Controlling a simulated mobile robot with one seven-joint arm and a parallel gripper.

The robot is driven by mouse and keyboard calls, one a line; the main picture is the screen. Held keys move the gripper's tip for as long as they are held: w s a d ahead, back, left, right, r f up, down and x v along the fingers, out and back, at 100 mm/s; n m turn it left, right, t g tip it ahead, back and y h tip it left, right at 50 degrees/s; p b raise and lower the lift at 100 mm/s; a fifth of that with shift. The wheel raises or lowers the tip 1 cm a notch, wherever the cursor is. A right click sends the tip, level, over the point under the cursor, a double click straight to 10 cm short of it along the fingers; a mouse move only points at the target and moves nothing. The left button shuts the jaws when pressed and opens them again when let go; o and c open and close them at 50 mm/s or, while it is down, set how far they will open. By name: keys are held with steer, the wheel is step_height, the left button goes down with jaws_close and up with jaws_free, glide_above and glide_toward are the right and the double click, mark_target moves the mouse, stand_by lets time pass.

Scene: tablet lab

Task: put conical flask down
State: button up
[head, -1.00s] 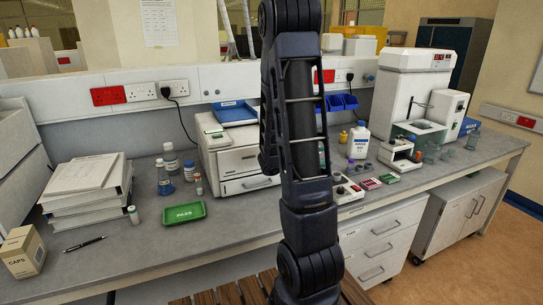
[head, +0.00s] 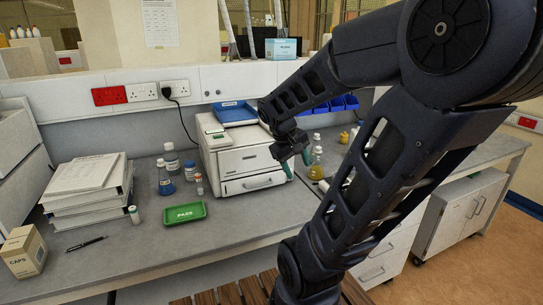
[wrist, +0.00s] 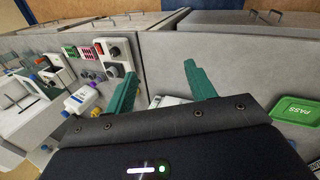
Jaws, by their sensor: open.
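A conical flask with yellow liquid (head: 316,170) stands upright on the bench, right of the white boxy machine. Another conical flask, with blue liquid (head: 166,184), stands on the bench left of that machine. My gripper (head: 299,171) is open, its green fingers pointing down in front of the machine's right side. The yellow flask is just to the right of the fingers, apparently outside them. In the wrist view my gripper (wrist: 163,68) shows spread fingers with nothing held between the tips. I cannot make out either flask there.
The white machine (head: 240,160) is close to the fingers. A green PASS tray (head: 184,213) lies left of it; the wrist view shows this tray (wrist: 295,110) at right. That view also shows a knobbed device (wrist: 117,60) and a white bottle (wrist: 80,100). The front bench strip is clear.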

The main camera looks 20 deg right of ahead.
steer(key=s+a+r+m+t+y, duration=0.1)
steer(key=a+r+t+y, duration=0.3)
steer(key=a, duration=0.5)
steer(key=shift+s+r+m, duration=0.2)
steer(key=shift+r+m, duration=0.2)
steer(key=shift+r, duration=0.55)
